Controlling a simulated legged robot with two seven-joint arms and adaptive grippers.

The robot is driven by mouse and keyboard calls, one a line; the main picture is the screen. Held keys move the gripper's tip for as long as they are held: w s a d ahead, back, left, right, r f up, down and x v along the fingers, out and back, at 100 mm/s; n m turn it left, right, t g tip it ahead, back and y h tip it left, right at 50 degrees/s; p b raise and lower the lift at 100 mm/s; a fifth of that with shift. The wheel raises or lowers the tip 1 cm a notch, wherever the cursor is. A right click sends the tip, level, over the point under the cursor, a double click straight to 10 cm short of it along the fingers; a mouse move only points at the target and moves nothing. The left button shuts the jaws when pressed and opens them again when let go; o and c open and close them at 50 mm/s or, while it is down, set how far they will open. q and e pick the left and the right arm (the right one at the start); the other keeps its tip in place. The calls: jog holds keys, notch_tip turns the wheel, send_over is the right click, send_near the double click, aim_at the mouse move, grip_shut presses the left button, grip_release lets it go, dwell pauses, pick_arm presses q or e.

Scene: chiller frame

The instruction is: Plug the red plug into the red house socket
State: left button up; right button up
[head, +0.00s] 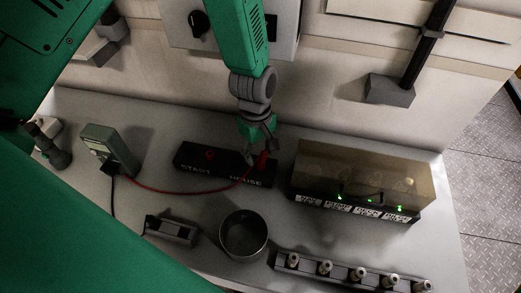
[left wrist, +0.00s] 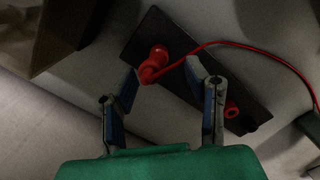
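The red plug (head: 262,161) stands at the HOUSE end of the black socket box (head: 190,168); its red cable runs left to a grey-green meter (head: 112,148). In the left wrist view the plug (left wrist: 152,68) is at one end of the box (left wrist: 185,75), over the house socket, which it hides. I cannot tell how deep it sits. A bare red socket (head: 210,154) is at the START end, also in the left wrist view (left wrist: 232,111). My left gripper (head: 256,150) is above the HOUSE end, its fingers (left wrist: 163,78) apart on either side of the plug.
A clear-covered box (head: 360,180) with green lights stands close right of the socket box. A round metal cup (head: 244,235), a small grey block (head: 171,230) and a rack of several metal fittings (head: 350,275) are in front. The bench's right end is clear.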

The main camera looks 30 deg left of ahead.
pick_arm(q)
notch_tip(320, 180, up, 12)
jog(key=shift+w+a, duration=0.3)
jog(key=shift+a, duration=0.15)
jog(key=shift+f, duration=0.1)
dwell(0.6)
